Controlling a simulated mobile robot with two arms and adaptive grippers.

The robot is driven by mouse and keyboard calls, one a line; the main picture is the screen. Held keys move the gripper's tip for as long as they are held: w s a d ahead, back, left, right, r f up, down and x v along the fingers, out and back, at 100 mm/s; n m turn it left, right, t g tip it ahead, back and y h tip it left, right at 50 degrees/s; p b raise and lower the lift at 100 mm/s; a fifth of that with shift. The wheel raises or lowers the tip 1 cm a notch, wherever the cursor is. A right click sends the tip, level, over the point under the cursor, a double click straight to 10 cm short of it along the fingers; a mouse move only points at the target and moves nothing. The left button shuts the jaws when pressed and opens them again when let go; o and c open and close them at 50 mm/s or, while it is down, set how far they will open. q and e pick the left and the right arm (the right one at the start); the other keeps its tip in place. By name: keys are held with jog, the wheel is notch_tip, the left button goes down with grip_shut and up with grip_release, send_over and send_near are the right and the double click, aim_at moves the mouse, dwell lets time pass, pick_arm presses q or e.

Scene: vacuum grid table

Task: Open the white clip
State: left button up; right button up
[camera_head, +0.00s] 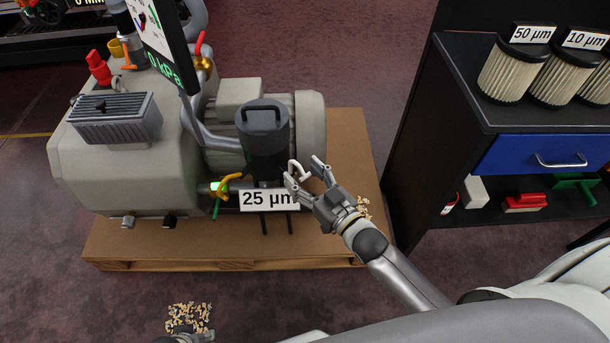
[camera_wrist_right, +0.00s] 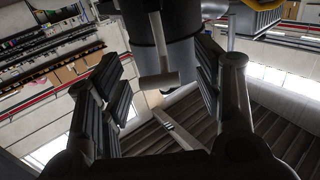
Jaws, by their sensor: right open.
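The white clip (camera_head: 294,163) is a small bent lever on the right side of the dark filter canister (camera_head: 262,130). In the right wrist view the clip (camera_wrist_right: 158,78) shows as a thin stem with a wider bar at its end. My right gripper (camera_head: 304,173) is open at the clip. In the wrist view the clip's bar lies between the spread fingers of the right gripper (camera_wrist_right: 162,88), with gaps on both sides. Part of the clip is hidden by the fingers in the head view.
A grey pump (camera_head: 130,175) stands on a wooden pallet (camera_head: 160,246). A "25 µm" label (camera_head: 268,199) and a yellow handle (camera_head: 228,183) are left of my gripper. A dark cabinet (camera_head: 470,75) with filters is at right. Chips (camera_head: 187,316) lie at the bottom.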

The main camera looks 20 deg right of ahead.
jog(key=shift+c, duration=0.2)
grip_shut()
dwell(0.4)
pick_arm(q)
jog(key=shift+w+r, duration=0.15)
jog(key=shift+r, duration=0.15)
jog(key=shift+r, duration=0.1)
